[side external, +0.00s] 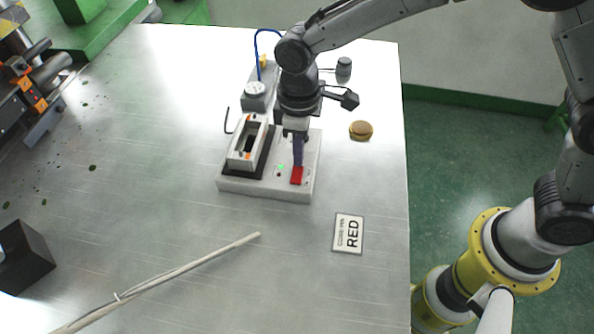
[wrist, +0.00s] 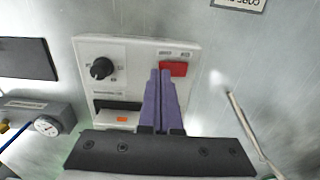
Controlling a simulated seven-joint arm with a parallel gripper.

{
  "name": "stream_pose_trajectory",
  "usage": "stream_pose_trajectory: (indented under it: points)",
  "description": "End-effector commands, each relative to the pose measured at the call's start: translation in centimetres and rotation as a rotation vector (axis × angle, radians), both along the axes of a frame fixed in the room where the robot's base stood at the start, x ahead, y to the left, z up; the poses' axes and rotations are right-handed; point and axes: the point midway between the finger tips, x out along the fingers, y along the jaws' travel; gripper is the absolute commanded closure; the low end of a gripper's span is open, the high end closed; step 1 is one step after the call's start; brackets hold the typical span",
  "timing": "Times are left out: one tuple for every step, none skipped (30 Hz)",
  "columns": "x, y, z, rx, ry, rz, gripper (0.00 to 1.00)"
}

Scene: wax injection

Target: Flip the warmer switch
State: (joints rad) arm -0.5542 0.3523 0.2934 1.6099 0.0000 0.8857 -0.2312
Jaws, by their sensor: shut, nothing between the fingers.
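The white warmer (side external: 265,186) sits on the metal table, and its panel also shows in the wrist view (wrist: 140,52). Its red switch (side external: 297,175) is at the right front of the panel. In the wrist view the red switch (wrist: 175,69) is just right of the fingertips. A small green light (side external: 281,167) shows beside the switch in the side view. My gripper (side external: 298,163) points down with its purple fingers shut and empty. In the wrist view the fingertips (wrist: 161,73) overlap the switch's left edge. I cannot tell whether they touch it. The switch's tilt is unclear.
A black knob (wrist: 101,68) is on the warmer's panel. A pressure gauge (side external: 255,88) with a blue hose stands behind. A long pale rod (side external: 190,266) lies in front.

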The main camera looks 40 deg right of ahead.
Motion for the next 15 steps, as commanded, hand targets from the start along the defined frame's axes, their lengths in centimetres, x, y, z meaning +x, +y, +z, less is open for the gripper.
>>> stream_pose_trajectory:
  points:
    - [-0.02,-0.01,-0.11,-0.001,0.001,0.000,1.00]
    - [-0.01,-0.01,-0.15,-0.001,0.001,0.000,1.00]
    - [-0.01,-0.01,-0.20,-0.001,0.001,0.000,1.00]
    - [-0.01,-0.01,-0.24,0.000,0.000,0.000,1.00]
    - [-0.01,-0.01,-0.29,-0.001,0.001,0.000,1.00]
    - [-0.01,-0.01,-0.34,-0.001,0.001,0.000,1.00]
    - [-0.01,-0.01,-0.38,-0.001,0.001,0.000,1.00]
    - [-0.01,-0.01,-0.43,-0.001,0.001,0.000,1.00]
    - [-0.02,-0.01,-0.48,-0.001,0.001,0.000,1.00]
    - [-0.02,-0.01,-0.52,-0.001,0.001,0.000,1.00]
    - [-0.03,-0.01,-0.57,-0.001,0.001,0.000,1.00]
    - [-0.02,-0.02,-0.62,-0.001,0.001,0.000,1.00]
    - [-0.03,-0.01,-0.66,-0.001,0.001,0.000,1.00]
    - [-0.03,-0.01,-0.70,-0.001,0.001,0.000,1.00]
    - [-0.04,-0.02,-0.76,-0.001,0.001,0.000,1.00]
